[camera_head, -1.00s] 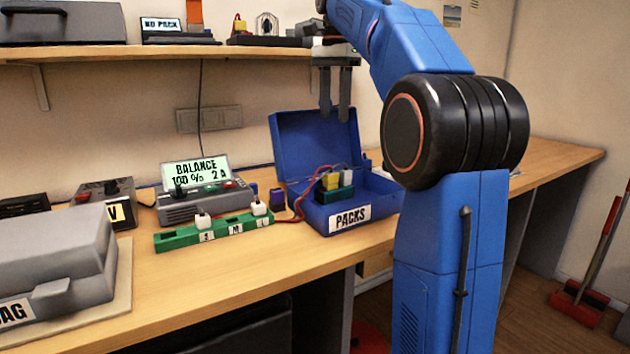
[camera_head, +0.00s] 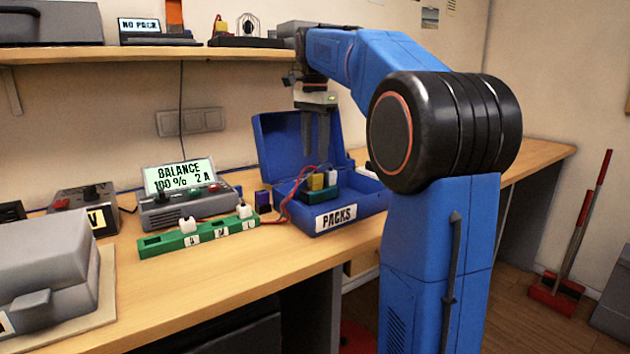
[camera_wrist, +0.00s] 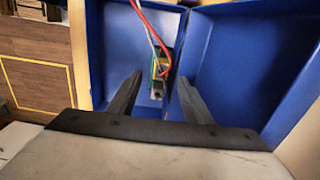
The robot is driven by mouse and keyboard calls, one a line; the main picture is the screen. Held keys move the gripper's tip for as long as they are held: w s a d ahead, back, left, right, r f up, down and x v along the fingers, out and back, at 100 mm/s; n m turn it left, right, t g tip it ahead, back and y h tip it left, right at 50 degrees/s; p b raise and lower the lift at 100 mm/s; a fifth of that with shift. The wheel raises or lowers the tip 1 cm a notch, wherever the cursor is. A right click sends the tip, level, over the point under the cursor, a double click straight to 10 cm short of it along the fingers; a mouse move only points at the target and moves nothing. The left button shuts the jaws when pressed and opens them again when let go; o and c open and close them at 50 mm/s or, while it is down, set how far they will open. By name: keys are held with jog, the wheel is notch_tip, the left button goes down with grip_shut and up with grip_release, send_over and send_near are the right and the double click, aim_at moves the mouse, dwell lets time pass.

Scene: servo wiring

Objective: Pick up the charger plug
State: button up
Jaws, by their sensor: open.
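A yellow plug (camera_head: 315,182) sits on a dark green pack (camera_head: 320,194) inside the open blue PACKS box (camera_head: 362,204). Red and dark leads run to it over the box's left side from the charger's side; I take it as the charger plug. A small white connector (camera_head: 332,177) stands just right of it. My gripper (camera_head: 315,155) is open, pointing down above the pack, with its fingertips apart from the plug. In the wrist view my gripper's fingers (camera_wrist: 160,80) stand either side of the wires (camera_wrist: 152,32); the plug is hard to make out there.
A grey charger (camera_head: 185,210) reading BALANCE stands left of the box. A green strip (camera_head: 165,245) with two white plugs lies in front of it. The box's raised lid (camera_head: 275,145) stands behind my gripper. A shelf (camera_head: 130,53) runs above. The bench front is clear.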

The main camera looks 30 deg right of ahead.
aim_at(315, 173)
jog(key=shift+w+d+f, duration=0.1)
jog(key=shift+f, duration=1.45)
jog(key=shift+w+d+f, duration=0.1)
jog(key=shift+f, duration=1.4)
jog(key=shift+c, duration=0.6)
grip_shut()
